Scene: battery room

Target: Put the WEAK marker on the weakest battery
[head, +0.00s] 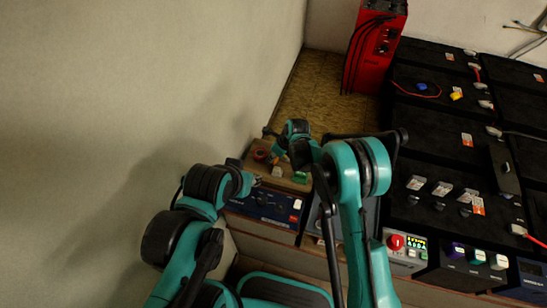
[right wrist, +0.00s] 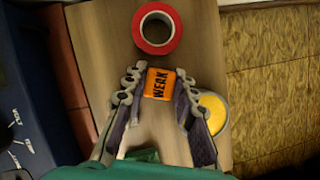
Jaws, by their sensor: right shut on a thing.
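The WEAK marker (right wrist: 160,84), a small orange block with black lettering, sits between the fingertips of my right gripper (right wrist: 158,90) in the right wrist view. The fingers are closed on its two sides, over a wooden board. In the head view my right gripper (head: 283,155) is over the same board, partly hidden by its own arm. My left arm is at the lower left; its gripper (head: 245,178) is small and dark, and its fingers are unclear. Several black batteries (head: 428,130) stand in rows at the right; I cannot tell which is weakest.
A red tape roll (right wrist: 157,28) and a yellow-topped round can (right wrist: 213,112) are on the wooden board (right wrist: 95,40). A blue device (head: 265,207) stands in front of it. A red cabinet (head: 375,45) stands at the back. A wall bounds the left side.

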